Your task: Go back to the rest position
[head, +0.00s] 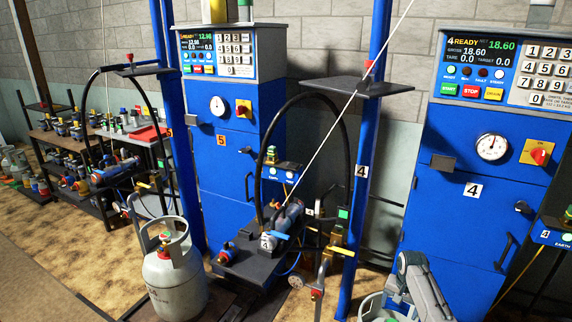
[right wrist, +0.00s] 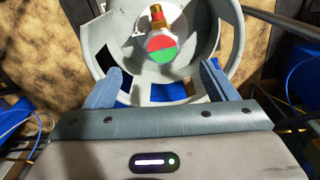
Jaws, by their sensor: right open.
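My right gripper (head: 388,303) shows at the bottom right of the head view, beside the grey collar of a gas cylinder (head: 368,309) that is mostly cut off by the lower edge. In the right wrist view my right gripper (right wrist: 158,84) is open, with its two blue-grey fingers wide apart. The cylinder's round collar (right wrist: 236,50) is just beyond them, with a brass valve and a red-and-green cap (right wrist: 162,48) inside it. Nothing shows held between the fingers. I cannot tell whether the fingers touch the collar. My left gripper is not in view.
A blue scale cabinet marked 4 (head: 455,220) stands at the right, and one marked 5 (head: 222,175) further left. Another grey cylinder (head: 174,285) stands at the lower left. A blue post (head: 366,150) and a black hose (head: 262,165) rise in the middle.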

